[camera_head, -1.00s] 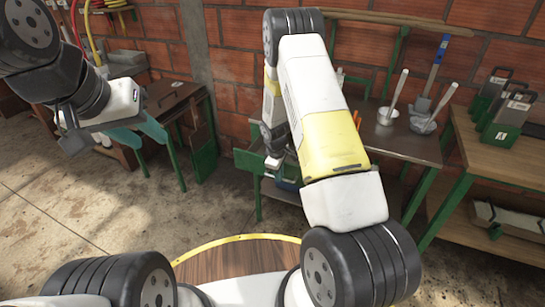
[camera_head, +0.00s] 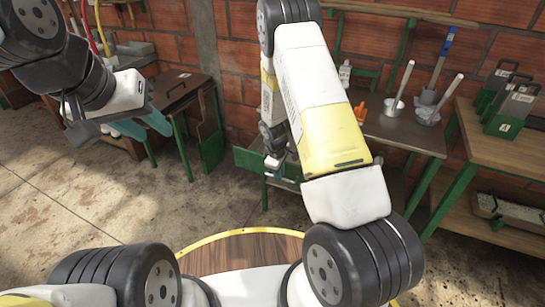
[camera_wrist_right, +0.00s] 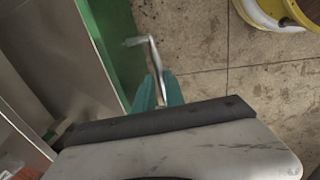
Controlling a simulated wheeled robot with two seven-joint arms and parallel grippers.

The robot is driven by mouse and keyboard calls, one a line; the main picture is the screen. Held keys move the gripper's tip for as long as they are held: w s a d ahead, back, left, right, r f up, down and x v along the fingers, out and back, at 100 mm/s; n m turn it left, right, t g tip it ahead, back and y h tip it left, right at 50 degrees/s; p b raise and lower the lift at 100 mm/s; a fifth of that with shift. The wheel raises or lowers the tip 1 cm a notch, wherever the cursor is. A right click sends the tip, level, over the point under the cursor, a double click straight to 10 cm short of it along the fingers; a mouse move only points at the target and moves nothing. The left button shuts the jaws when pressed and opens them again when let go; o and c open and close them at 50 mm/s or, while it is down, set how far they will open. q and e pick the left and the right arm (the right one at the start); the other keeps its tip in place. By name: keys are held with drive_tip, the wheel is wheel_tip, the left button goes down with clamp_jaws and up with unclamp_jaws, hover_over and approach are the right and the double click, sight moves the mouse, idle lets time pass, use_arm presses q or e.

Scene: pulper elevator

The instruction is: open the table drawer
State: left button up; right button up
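The work table (camera_head: 415,133) stands against the brick wall, partly hidden behind my right arm. Its green drawer (camera_head: 249,161) stands out from the table's left side in the head view, with pale and blue contents partly visible behind my wrist. In the right wrist view the green drawer front (camera_wrist_right: 118,40) carries a bent metal handle (camera_wrist_right: 152,52). The teal fingers of my right gripper (camera_wrist_right: 158,86) are close together around the handle's near end. My left gripper (camera_head: 143,127) hangs in the air at the left, its teal fingers apart and empty.
Metal pots (camera_head: 427,114) with upright handles and an orange item (camera_head: 360,112) are on the table. A wooden bench (camera_head: 500,147) with green boxes stands at right. A smaller dark table (camera_head: 180,90) stands at left. The concrete floor between is clear.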

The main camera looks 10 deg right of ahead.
drive_tip(key=shift+o, duration=1.3)
drive_tip(key=shift+r, duration=0.1)
wheel_tip(320, 180, up, 8)
drive_tip(key=s, duration=0.1)
drive_tip(key=shift+a+f, duration=0.25)
drive_tip(key=shift+a, duration=0.15)
drive_tip(key=shift+s, duration=0.1)
